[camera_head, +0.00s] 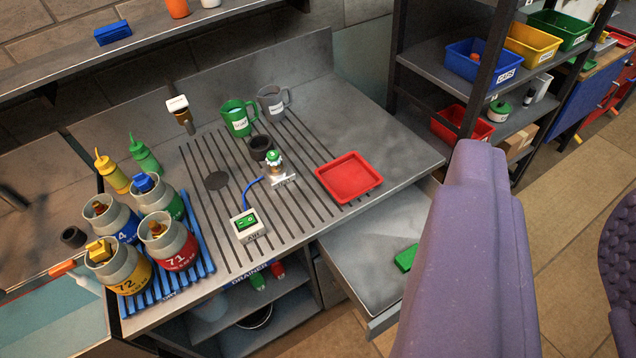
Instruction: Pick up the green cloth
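A small flat green piece (406,258), which looks like the green cloth, lies on the pulled-out grey drawer (365,265) below the counter's right end. Its right part is hidden behind the left purple finger of my gripper (555,190). The second finger, with a bumpy inner face, shows at the right edge of the view and is cut off. The fingers stand wide apart, with only floor showing between them. My gripper appears nearer to the camera than the green piece; its exact distance cannot be told.
The grey counter holds a red tray (349,178), a green mug (239,118), a grey mug (272,102), a switch box (247,224) and several labelled canisters on a blue rack (170,285). Shelves with coloured bins (478,65) stand at the back right. Tiled floor is clear at the right.

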